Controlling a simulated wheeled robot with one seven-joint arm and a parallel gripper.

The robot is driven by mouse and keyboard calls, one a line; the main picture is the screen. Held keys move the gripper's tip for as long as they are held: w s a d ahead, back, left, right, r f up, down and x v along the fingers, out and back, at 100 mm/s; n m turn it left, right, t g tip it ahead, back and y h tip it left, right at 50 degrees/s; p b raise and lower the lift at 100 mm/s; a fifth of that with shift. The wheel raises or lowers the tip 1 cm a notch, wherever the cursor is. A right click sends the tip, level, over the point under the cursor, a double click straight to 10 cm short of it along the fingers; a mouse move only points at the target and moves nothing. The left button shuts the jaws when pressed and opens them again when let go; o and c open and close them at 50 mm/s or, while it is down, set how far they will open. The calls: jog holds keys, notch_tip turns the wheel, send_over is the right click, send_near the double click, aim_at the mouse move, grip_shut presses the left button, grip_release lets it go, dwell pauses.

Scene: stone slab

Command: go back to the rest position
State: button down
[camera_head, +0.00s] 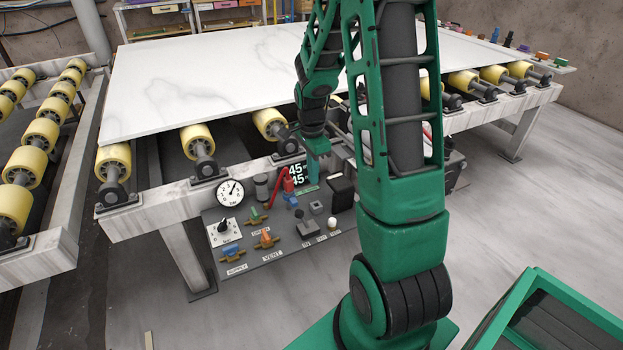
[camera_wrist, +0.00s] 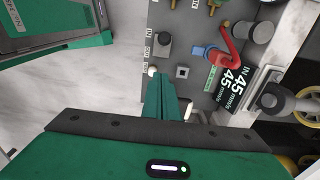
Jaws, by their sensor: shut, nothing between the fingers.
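My gripper (camera_head: 319,172) hangs in front of the roller table, just above the grey control panel (camera_head: 262,262). Its green fingers are together and empty. In the wrist view the shut gripper (camera_wrist: 165,76) points at the panel, beside a small white knob and a black block. Whether the fingertips touch the panel cannot be told. A red lever (camera_head: 275,188) with a blue part stands left of the gripper, and it also shows in the wrist view (camera_wrist: 231,42).
A white marble slab (camera_head: 200,75) lies on the roller table behind the panel. A round gauge (camera_head: 230,192), an orange valve (camera_head: 266,238) and a blue valve (camera_head: 232,252) sit on the panel. Another roller conveyor (camera_head: 40,135) stands at left. The floor (camera_head: 520,210) at right is clear.

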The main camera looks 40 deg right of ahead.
jog(key=shift+r, duration=0.1)
dwell(0.4)
jog(key=s+a+r+n, duration=0.2)
jog(key=s+r+n, duration=0.2)
jog(key=s, duration=0.4)
jog(key=s+a+r+n, duration=0.2)
jog(key=s+r+n, duration=0.3)
jog(key=s, duration=0.4)
jog(key=s+a+r+n, duration=0.3)
jog(key=s+r+n, duration=0.2)
jog(key=s, duration=0.4)
jog(key=shift+r+y, duration=0.3)
jog(key=shift+r, duration=0.05)
jog(key=shift+w+f, duration=0.25)
jog(key=shift+w, duration=0.4)
dwell(3.9)
